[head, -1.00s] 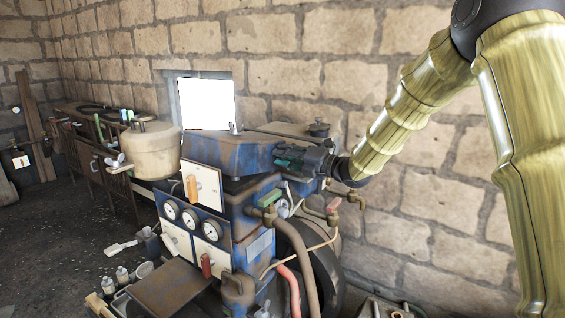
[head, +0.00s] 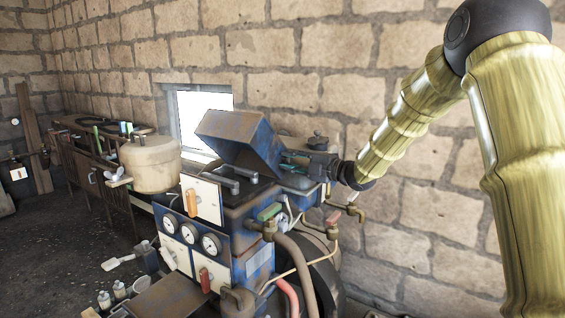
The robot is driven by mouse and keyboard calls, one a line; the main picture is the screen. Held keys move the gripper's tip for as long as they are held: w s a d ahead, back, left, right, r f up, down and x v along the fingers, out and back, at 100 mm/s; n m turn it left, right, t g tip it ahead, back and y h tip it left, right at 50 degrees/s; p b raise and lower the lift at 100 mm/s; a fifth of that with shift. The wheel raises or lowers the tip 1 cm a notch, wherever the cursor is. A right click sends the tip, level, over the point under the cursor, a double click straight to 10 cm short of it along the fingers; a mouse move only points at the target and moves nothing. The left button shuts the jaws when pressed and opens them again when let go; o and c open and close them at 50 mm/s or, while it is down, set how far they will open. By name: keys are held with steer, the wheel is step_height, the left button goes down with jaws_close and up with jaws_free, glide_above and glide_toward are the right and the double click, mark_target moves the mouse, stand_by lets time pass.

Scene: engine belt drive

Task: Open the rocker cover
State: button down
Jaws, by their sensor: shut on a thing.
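The rocker cover (head: 239,139) is a worn blue box-shaped lid on top of the blue engine (head: 240,205). It is tilted up, its left side raised and its right side low near my gripper. Metal parts (head: 222,182) show in the dark opening under it. My gripper (head: 289,160) is at the cover's right side, shut on the cover. Its fingertips are small and partly hidden against the cover, so the exact contact point cannot be made out.
A cream tank (head: 150,163) stands left of the engine. Gauges (head: 190,235) and a white panel with an orange handle (head: 202,199) are on its front. The stone wall is close behind.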

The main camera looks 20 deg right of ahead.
steer(key=shift+r, duration=0.1)
steer(key=c, duration=1.2)
jaws_free()
steer(key=shift+c, duration=0.2)
steer(key=shift+d, duration=0.1)
steer(key=v, duration=1.2)
